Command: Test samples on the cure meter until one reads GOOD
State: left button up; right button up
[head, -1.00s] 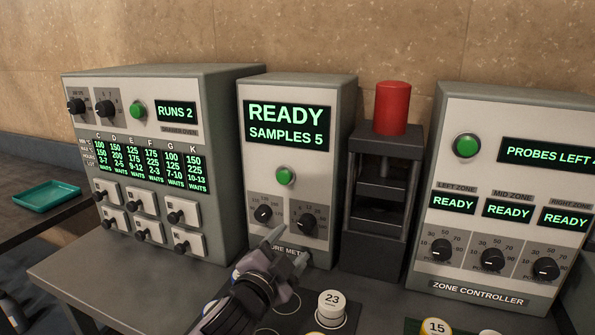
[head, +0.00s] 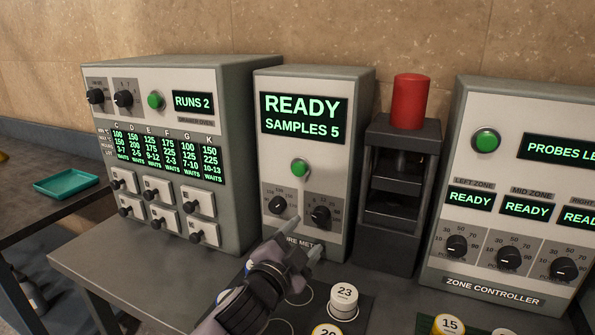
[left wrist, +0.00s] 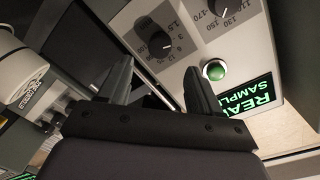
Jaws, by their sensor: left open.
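The cure meter (head: 342,165) stands in the middle of the bench. Its screen (head: 303,118) reads READY, SAMPLES 5. Below the screen are a green button (head: 300,168) and two knobs, a left knob (head: 278,204) and a right knob (head: 320,215). The button also shows in the left wrist view (left wrist: 215,70). My left gripper (head: 305,240) is open and empty in front of the meter's lower face, near the right knob. A white sample marked 23 (head: 343,300) sits on a dark mat to its right. Another sample (head: 327,330) is cut off at the bottom edge. My right gripper is out of view.
An oven-like unit (head: 240,160) reading RUNS 2 stands left. A press with a red top (head: 410,100) and the zone controller (head: 495,285) stand right. A green mat holds sample 15 (head: 449,325). A teal tray (head: 66,184) lies on the far-left table.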

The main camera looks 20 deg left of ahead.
pick_arm(q)
jog(key=c, duration=0.5)
jog(key=shift+a+r, duration=0.2)
jog(key=shift+r, duration=0.05)
jog(key=c, duration=0.5)
jog(key=a+r+m+b, duration=0.1)
jog(key=s+a+r+m+b, duration=0.1)
jog(key=r+b, duration=0.1)
jog(key=s+a+r+m+b, duration=0.1)
jog(key=r, duration=0.1)
jog(key=shift+s+a+r+t+y+b, duration=0.15)
jog(key=shift+a+r+t+y+b, duration=0.05)
jog(key=shift+t+y+b, duration=0.15)
grip_shut()
jog(key=s+a+r+m+b, duration=0.1)
jog(key=s+r+m+b, duration=0.2)
jog(key=s+m, duration=0.2)
jog(key=shift+s+a+r, duration=0.15)
jog(key=shift+a+r, duration=0.05)
jog(key=shift+r, duration=0.2)
